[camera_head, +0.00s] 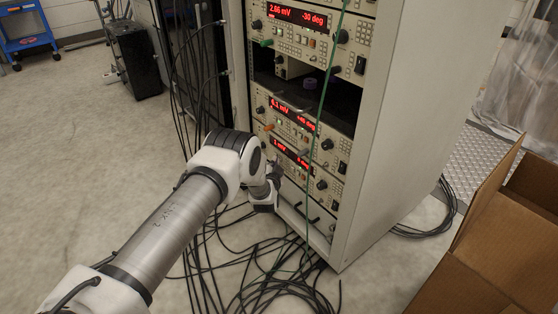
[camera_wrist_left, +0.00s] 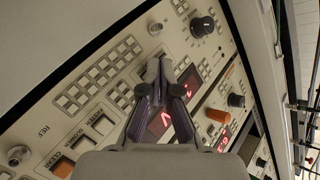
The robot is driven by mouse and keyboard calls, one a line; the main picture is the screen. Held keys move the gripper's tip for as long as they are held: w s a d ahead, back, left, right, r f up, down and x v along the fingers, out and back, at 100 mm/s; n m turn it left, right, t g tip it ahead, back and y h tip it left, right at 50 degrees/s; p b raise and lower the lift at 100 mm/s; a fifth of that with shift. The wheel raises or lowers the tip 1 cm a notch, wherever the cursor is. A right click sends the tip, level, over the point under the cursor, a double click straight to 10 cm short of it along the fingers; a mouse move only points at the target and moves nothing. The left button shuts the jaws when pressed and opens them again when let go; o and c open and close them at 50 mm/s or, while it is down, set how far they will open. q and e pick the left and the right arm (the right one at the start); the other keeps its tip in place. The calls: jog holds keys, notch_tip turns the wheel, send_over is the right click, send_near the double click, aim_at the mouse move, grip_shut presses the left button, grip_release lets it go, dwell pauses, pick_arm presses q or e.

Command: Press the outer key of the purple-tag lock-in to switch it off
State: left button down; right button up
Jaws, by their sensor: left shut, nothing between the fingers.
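Several beige lock-ins with red displays are stacked in the rack. My left gripper (camera_head: 274,178) is at the front of the lowest lit lock-in (camera_head: 322,184), whose left part my arm hides. In the left wrist view my left gripper (camera_wrist_left: 161,66) is shut and empty, its fingers over the panel and partly covering a red display (camera_wrist_left: 188,84). Whether they touch the panel I cannot tell. A keypad (camera_wrist_left: 105,68) lies left of the fingers, and an orange key (camera_wrist_left: 62,168) shows at the lower left. I cannot make out a purple tag on any lock-in. My right gripper is not in view.
Black cables (camera_head: 262,285) hang beside the rack and pile on the floor. A green cable (camera_head: 322,110) crosses the fronts. An open cardboard box (camera_head: 470,270) stands at the right.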

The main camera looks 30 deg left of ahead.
pick_arm(q)
jog(key=shift+s+a+p, duration=0.3)
jog(key=shift+s+p, duration=0.4)
jog(key=shift+s, duration=0.05)
jog(key=s+p, duration=0.1)
jog(key=s+a+p, duration=0.1)
jog(key=s, duration=0.1)
jog(key=s+a+p, duration=0.1)
jog(key=shift+s+p, duration=0.35)
jog(key=shift+p, duration=0.05)
